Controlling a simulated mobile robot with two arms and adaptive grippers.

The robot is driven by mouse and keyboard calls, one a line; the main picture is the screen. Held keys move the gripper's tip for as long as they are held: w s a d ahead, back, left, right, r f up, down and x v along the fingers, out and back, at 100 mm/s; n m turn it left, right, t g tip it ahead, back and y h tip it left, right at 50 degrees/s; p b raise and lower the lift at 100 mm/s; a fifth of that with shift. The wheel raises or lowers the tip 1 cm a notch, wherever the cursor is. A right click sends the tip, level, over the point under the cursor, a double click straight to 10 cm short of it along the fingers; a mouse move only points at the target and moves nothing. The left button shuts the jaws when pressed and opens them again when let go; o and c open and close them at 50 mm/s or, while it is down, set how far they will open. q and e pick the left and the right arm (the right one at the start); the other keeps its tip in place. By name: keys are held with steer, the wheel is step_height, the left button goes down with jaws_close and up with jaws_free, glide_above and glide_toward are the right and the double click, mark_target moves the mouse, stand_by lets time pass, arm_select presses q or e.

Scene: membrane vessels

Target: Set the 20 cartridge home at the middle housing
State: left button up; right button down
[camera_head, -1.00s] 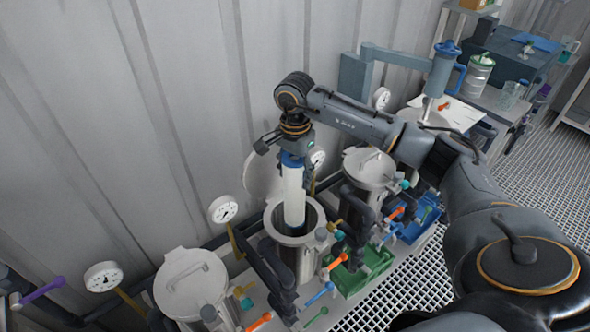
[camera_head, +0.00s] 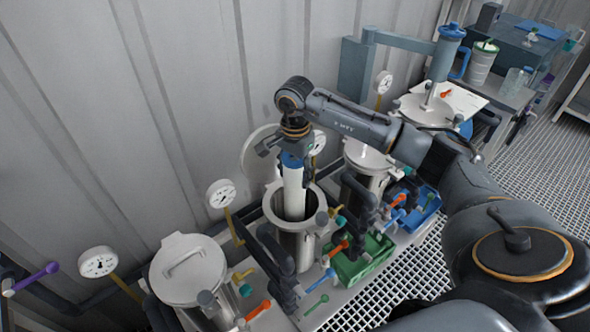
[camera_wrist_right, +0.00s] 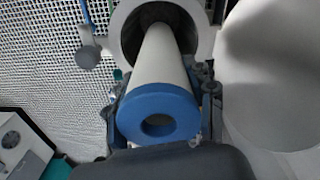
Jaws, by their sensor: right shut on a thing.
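The white cartridge (camera_head: 293,195) with a blue end cap stands nearly upright, its lower end inside the open mouth of the middle steel housing (camera_head: 296,250). My right gripper (camera_head: 292,157) is shut on it at the capped top, above the rim. In the right wrist view the blue cap (camera_wrist_right: 158,118) sits between the fingers, and the white tube runs into the round housing mouth (camera_wrist_right: 119,28). The cartridge's lower end is hidden inside the housing. No number is readable on it. The housing's round lid (camera_head: 259,148) is swung open behind. My left gripper is not in view.
A lidded housing (camera_head: 188,270) stands at left, another (camera_head: 368,157) at right. Gauges (camera_head: 221,194), dark pipes and coloured valve handles crowd the row. A green crate (camera_head: 362,258) and a blue crate (camera_head: 420,210) sit in front. The wall is close behind.

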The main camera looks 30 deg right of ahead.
steer(key=b, duration=0.3)
glide_toward(295, 216)
steer(key=shift+w+d+f, duration=0.4)
steer(key=shift+w+d, duration=0.05)
steer(key=shift+w, duration=0.2)
steer(key=shift+w+d+f, duration=0.4)
steer(key=shift+w, duration=0.25)
steer(key=shift+f+b, duration=5.5)
steer(key=shift+f, duration=0.75)
steer(key=shift+f+b, duration=0.2)
steer(key=shift+b, duration=0.1)
steer(key=shift+c, duration=2.1)
jaws_free()
step_height(295, 216, up, 12)
